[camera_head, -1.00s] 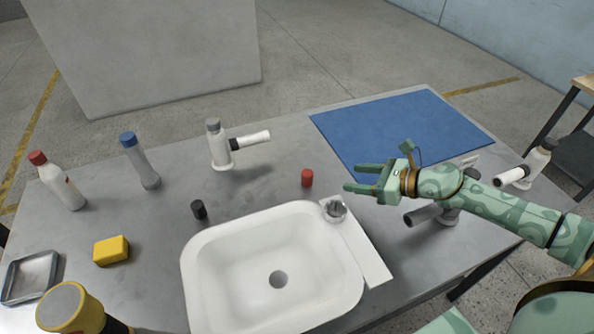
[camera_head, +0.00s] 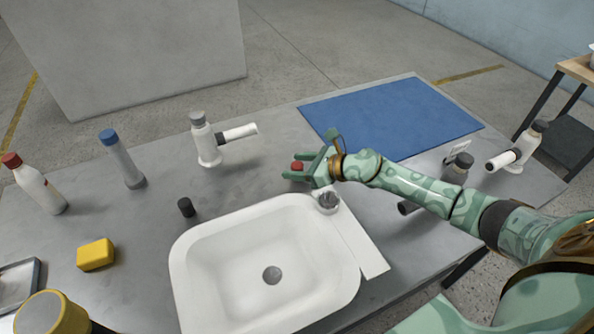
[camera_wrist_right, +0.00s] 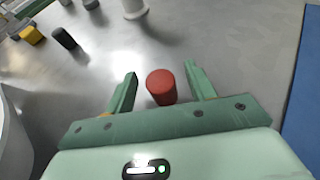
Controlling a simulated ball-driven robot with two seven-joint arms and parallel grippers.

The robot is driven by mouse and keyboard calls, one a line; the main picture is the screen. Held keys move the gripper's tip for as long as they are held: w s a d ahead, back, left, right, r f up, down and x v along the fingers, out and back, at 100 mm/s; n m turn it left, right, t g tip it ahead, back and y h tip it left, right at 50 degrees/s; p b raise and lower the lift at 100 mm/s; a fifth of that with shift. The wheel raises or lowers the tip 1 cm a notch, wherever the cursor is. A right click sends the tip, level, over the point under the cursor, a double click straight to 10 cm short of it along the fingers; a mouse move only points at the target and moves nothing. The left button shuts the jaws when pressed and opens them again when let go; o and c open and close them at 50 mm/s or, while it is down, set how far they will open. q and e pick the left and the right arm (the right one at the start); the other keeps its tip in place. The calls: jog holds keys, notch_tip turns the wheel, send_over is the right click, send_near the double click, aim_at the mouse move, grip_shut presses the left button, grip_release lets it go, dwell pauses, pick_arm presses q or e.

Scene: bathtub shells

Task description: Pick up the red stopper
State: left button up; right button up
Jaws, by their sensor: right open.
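The red stopper (camera_head: 297,166) is a small red cylinder standing on the grey table behind the white basin. My right gripper (camera_head: 295,167) is open around it, with one finger on each side. In the right wrist view the stopper (camera_wrist_right: 161,87) stands between the two open fingers (camera_wrist_right: 160,82), with gaps showing on both sides. In the head view the near finger and palm hide part of the stopper. My left gripper is not in view.
The white basin (camera_head: 180,262) is just in front of my right gripper. A black stopper (camera_head: 186,207), a yellow sponge (camera_head: 96,254) and a white tap (camera_head: 207,142) are to the left. A blue mat (camera_head: 400,115) lies behind on the right.

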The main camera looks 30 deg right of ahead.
jog(key=shift+x, duration=1.15)
jog(key=c, duration=1)
jog(key=shift+c, duration=0.2)
